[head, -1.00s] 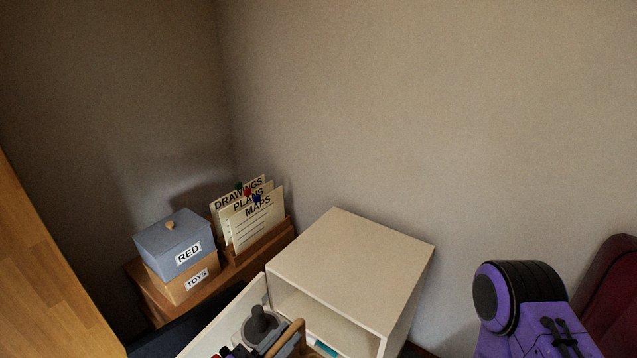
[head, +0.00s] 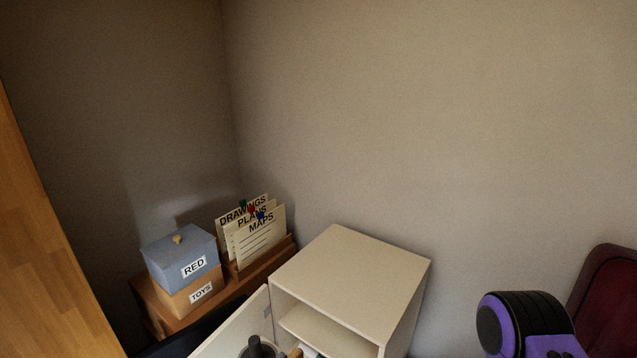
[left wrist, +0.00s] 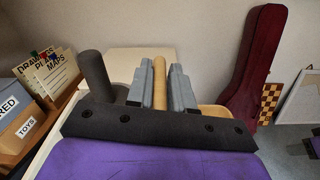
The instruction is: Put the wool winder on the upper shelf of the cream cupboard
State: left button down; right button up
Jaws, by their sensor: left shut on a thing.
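My left gripper (left wrist: 160,88) is shut on the upright wooden handle of the wool winder (left wrist: 159,72) in the left wrist view. A dark grey cylinder (left wrist: 96,76), seemingly part of the winder, stands left of the fingers. In the head view only the cylinder's top (head: 255,347) and a bit of wood show at the bottom edge, in front of the cream cupboard (head: 352,268). The cupboard is open at the front, and its upper shelf (head: 318,328) shows partly. The winder's lower part is hidden. My right gripper is out of view.
The cupboard's open door (head: 232,328) stands to its left. Further left, a blue RED box (head: 180,256) sits on a TOYS box (head: 190,292), beside a card rack (head: 262,258). A dark red case (head: 606,300) leans at the right wall.

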pick_arm(q)
jog(key=w+a+f+n+y+b, duration=0.1)
jog(key=a+y, duration=0.1)
jog(key=w+a+f+n+t+y+b, duration=0.1)
jog(key=w+a+f+n+y, duration=0.1)
jog(key=a, duration=0.1)
jog(key=w+a+f+n+t+y+b, duration=0.1)
jog(key=a+f+y+b, duration=0.1)
jog(key=a, duration=0.1)
jog(key=shift+w+f+n, duration=0.25)
jog(key=shift+w+n, duration=0.05)
jog(key=shift+w, duration=0.1)
jog(key=w+a+f+n+t+y+b, duration=0.1)
jog(key=w+a+f+n+y+b, duration=0.1)
jog(key=a+f+y+b, duration=0.2)
notch_tip(320, 180, down, 3)
jog(key=a+b, duration=0.1)
jog(key=b, duration=0.2)
jog(key=shift+w, duration=0.25)
jog(key=shift+a, duration=0.15)
